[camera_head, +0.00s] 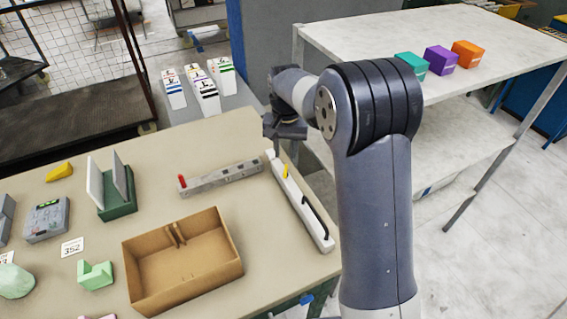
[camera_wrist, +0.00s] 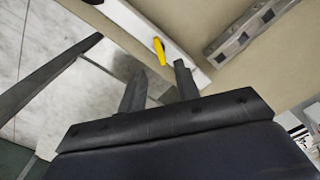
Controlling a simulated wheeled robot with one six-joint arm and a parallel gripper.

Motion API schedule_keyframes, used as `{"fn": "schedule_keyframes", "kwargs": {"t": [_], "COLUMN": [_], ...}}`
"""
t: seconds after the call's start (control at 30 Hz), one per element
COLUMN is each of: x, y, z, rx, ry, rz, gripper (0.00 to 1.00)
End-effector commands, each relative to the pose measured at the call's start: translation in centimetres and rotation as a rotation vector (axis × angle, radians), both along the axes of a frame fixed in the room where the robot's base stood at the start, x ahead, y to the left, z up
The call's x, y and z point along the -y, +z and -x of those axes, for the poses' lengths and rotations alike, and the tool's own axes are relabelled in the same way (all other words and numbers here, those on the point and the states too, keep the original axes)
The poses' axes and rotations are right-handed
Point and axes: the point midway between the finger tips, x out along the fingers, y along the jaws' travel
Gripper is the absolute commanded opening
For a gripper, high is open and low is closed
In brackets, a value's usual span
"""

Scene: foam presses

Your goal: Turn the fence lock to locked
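A long white rail (camera_head: 300,202) lies along the right edge of the table, with a yellow lever (camera_head: 286,171) near its far end and a black curved handle (camera_head: 313,209) toward its near end. The rail (camera_wrist: 180,45) and the yellow lever (camera_wrist: 159,50) also show in the wrist view. The lever looks like the fence lock; no locked or unlocked marking is readable. My gripper (camera_wrist: 160,68) is open and empty, its two fingers apart, with the lever just beyond the fingertips in the picture. In the head view my gripper is partly hidden behind my arm, near the rail's far end.
A grey metal bar (camera_head: 222,178) with a red knob (camera_head: 182,181) lies left of the rail. An open cardboard box (camera_head: 140,268) stands in front of it. A green stand (camera_head: 118,207) is further left.

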Motion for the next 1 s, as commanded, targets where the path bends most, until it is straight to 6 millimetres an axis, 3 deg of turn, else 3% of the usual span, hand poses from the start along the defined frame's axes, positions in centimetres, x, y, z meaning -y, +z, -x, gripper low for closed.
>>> {"fn": "schedule_keyframes", "kwargs": {"t": [0.2,0.4,0.77,1.0], "x": [0.0,0.0,0.0,0.0], "y": [-4.0,-6.1,-6.6,-6.6], "z": [0.1,0.0,0.0,0.0], "rx": [-0.003,-0.001,0.001,0.001], "ry": [0.000,0.001,0.001,0.001], "rz": [0.000,0.000,0.000,0.000], "gripper": [0.31,0.31,0.30,0.10]}}
